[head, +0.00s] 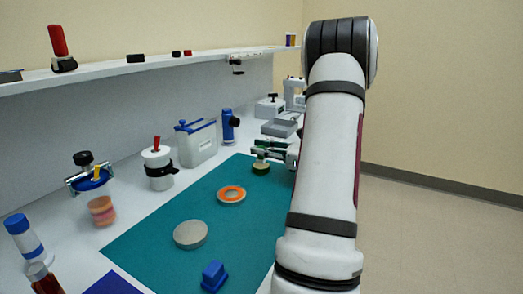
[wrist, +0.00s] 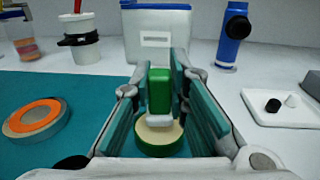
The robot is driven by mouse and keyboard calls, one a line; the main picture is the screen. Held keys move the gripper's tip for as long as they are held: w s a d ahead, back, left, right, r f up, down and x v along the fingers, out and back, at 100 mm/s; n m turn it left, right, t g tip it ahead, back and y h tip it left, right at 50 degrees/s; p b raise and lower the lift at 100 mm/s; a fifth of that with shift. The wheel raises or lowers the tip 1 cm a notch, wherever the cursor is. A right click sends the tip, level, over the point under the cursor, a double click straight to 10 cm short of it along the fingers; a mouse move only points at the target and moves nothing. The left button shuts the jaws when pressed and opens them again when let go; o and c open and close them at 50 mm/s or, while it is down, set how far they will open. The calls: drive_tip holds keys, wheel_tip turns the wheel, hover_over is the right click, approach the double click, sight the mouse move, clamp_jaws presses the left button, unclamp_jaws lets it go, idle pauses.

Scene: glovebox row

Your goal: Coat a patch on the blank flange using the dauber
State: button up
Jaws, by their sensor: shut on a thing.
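My gripper (wrist: 160,108) is shut on the green block-shaped handle of what looks like the dauber (wrist: 158,90), upright between the pads. Its whitish lower end is over a round cream disc with a green rim (wrist: 160,146). I cannot tell whether they touch or are joined. In the head view the round green-edged piece (head: 261,168) is at the mat's far end, below my gripper (head: 268,152). A plain grey disc, apparently the blank flange (head: 191,235), lies flat on the teal mat nearer the front. A grey disc with an orange ring (head: 231,195) lies between; it also shows in the wrist view (wrist: 36,118).
A blue block (head: 214,276) is at the mat's front. Along the wall stand a blue-lidded tub (head: 197,146), a white canister (head: 159,168), a blue bottle (head: 229,126) and an orange-filled jar (head: 101,211). A grey tray (head: 280,127) is farther back. A shelf (head: 110,73) runs above.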

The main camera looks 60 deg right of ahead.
sight(262, 146)
drive_tip(key=shift+f+b, duration=0.3)
drive_tip(key=shift+f, duration=0.25)
idle(1.0)
drive_tip(key=shift+r, duration=0.1)
drive_tip(key=shift+r+p, duration=2.85)
drive_tip(key=shift+r, duration=0.6)
